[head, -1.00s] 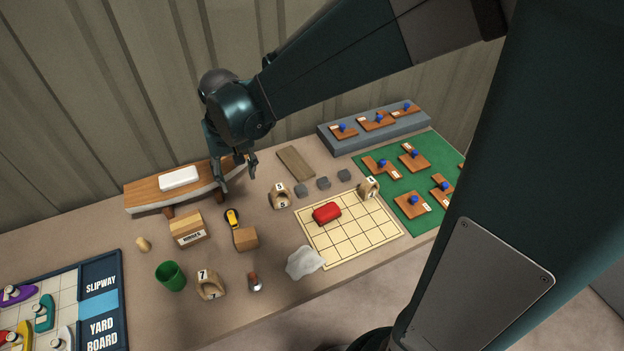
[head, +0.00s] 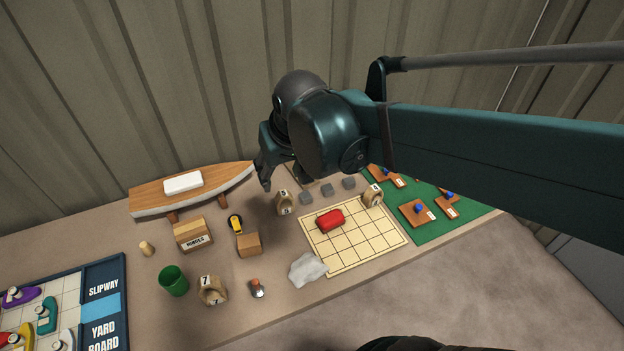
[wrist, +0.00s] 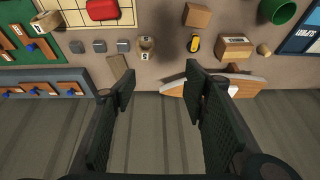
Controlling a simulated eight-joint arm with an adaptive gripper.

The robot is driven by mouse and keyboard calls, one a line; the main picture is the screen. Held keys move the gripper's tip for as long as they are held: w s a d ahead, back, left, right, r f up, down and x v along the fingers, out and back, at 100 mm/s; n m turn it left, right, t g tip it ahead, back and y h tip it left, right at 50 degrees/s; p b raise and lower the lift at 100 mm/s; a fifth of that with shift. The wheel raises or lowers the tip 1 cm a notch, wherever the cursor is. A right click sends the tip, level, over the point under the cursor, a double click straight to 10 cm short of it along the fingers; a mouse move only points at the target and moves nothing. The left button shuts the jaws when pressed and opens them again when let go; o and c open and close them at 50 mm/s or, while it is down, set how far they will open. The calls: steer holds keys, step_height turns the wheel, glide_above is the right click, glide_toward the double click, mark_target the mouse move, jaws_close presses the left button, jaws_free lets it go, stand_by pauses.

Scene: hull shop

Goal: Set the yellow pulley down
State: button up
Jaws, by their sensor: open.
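The yellow pulley (head: 236,224), a small yellow and black piece, lies on the table near a small brown box (head: 249,244). It also shows in the wrist view (wrist: 193,44), clear of my fingers. My gripper (head: 264,174) is above the table near the right end of the model hull (head: 150,195). In the wrist view my gripper (wrist: 160,82) has its two fingers wide apart with nothing between them.
A labelled box (head: 193,236), green cup (head: 173,281) and numbered wooden blocks (head: 212,291) stand around. A red piece (head: 331,220) sits on a gridded mat (head: 375,238). Grey blocks (head: 327,190) lie behind it. The corrugated wall (head: 120,90) backs the table. Bare tabletop shows at front.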

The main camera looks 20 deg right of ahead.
steer(key=s+d+r+t, duration=0.1)
steer(key=s+d+t, duration=0.1)
steer(key=s+d, duration=0.3)
steer(key=shift+s+d+r+t, duration=0.15)
steer(key=shift+s+r+t, duration=0.2)
steer(key=shift+s, duration=1.85)
stand_by(3.3)
